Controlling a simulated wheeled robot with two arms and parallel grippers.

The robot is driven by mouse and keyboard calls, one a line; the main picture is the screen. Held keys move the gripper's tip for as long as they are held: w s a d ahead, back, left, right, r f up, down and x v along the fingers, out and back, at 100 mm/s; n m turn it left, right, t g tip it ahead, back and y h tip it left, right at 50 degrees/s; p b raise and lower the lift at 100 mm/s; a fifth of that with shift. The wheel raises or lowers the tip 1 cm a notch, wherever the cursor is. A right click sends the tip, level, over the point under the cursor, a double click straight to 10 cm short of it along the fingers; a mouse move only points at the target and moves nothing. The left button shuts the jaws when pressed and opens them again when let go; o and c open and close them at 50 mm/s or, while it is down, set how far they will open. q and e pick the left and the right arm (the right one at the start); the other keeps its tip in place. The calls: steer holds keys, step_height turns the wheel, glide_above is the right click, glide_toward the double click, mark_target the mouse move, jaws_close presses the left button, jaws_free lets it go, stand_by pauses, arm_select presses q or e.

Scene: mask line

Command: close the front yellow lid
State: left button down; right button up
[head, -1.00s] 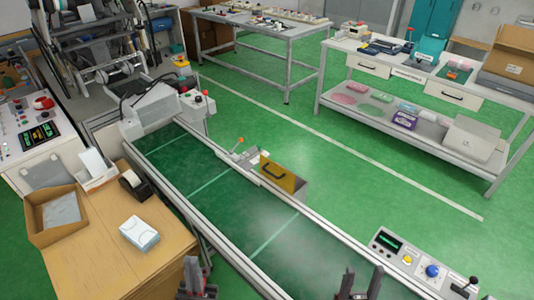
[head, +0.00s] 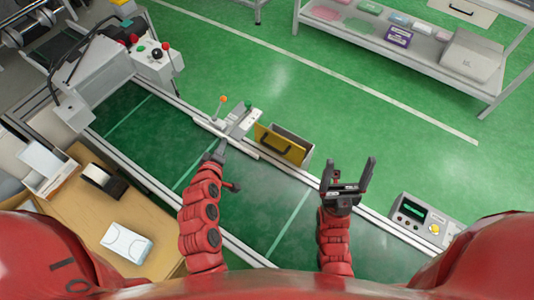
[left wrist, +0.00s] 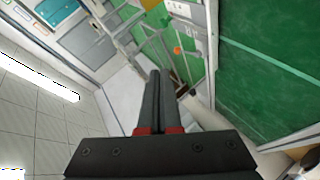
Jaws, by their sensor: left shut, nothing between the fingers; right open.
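The yellow lid (head: 279,146) with a dark handle is on a pale box (head: 293,138) just beyond the conveyor's far rail. It stands up on the box's near side, and an opening shows behind it. My left gripper (head: 221,147) is near the far rail, left of the lid and apart from it. In the left wrist view its fingers (left wrist: 160,100) are shut with nothing between them. My right gripper (head: 348,172) is open and empty over the conveyor's far side, right of the lid and apart from it.
The green conveyor (head: 260,200) lies under both arms. A lever with an orange knob (head: 223,98) and grey fittings (head: 238,121) stand left of the lid. A control box (head: 420,222) is at the right. A wooden table (head: 145,205) is at the left.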

mark_target(275, 150)
arm_select(q)
steer(key=s+d+f+g+h, duration=0.4)
steer(key=s+d+g, duration=0.1)
steer(key=s+d, duration=0.15)
steer(key=d+r+p+x, duration=0.2)
steer(key=p+x, duration=0.2)
steer(key=x, duration=0.8)
steer(key=shift+w+p, duration=0.4)
steer(key=shift+w, duration=0.15)
steer(key=shift+d+f, duration=0.1)
steer(key=shift+f, duration=0.05)
steer(key=shift+w, duration=0.1)
